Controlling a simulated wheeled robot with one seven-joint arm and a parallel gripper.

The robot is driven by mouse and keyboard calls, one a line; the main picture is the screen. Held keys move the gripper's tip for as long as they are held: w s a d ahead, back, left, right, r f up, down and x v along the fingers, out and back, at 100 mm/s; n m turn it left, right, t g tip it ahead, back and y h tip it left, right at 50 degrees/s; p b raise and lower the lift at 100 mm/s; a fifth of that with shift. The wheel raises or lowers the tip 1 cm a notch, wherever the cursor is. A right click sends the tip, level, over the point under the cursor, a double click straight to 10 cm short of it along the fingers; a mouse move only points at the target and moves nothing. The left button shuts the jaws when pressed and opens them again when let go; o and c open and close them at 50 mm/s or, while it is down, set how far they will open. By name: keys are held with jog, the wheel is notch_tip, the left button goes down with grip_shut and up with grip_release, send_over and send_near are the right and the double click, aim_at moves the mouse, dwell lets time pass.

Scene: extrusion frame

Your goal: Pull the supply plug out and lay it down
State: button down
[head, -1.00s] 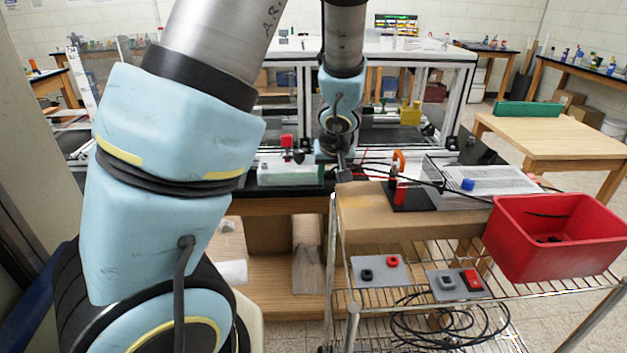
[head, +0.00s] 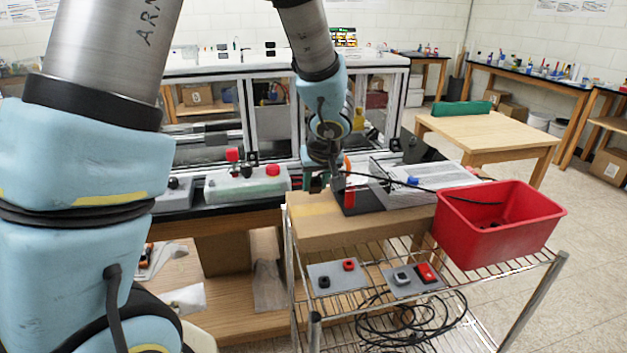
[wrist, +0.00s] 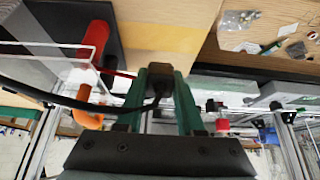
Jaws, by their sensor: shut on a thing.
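My gripper (wrist: 160,88) has green fingers shut on a black plug (wrist: 160,76) in the wrist view. A black cable (wrist: 75,103) runs from the plug to the left. In the head view my gripper (head: 322,182) is over the left end of the cart's wooden top, and the plug is too small to make out there. The cable (head: 425,188) stretches right toward the red bin. No socket shows around the plug. A yellow patch (wrist: 160,38) on the wooden top (wrist: 155,10) lies just beyond the fingertips; I cannot tell the height of the gap.
A red post with an orange hook (wrist: 88,119) on a dark base stands close left of my gripper. A clear-covered box (head: 440,178) and a red bin (head: 497,222) are further right. Left, a bench holds a pale box with a red button (head: 272,170). Coiled cable lies below.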

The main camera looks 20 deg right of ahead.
jog(key=shift+f+b, duration=0.8)
jog(key=shift+f, duration=0.8)
jog(key=shift+c, duration=2.2)
grip_release()
jog(key=v, duration=1)
jog(key=shift+s+r, duration=0.2)
jog(key=shift+r, duration=0.2)
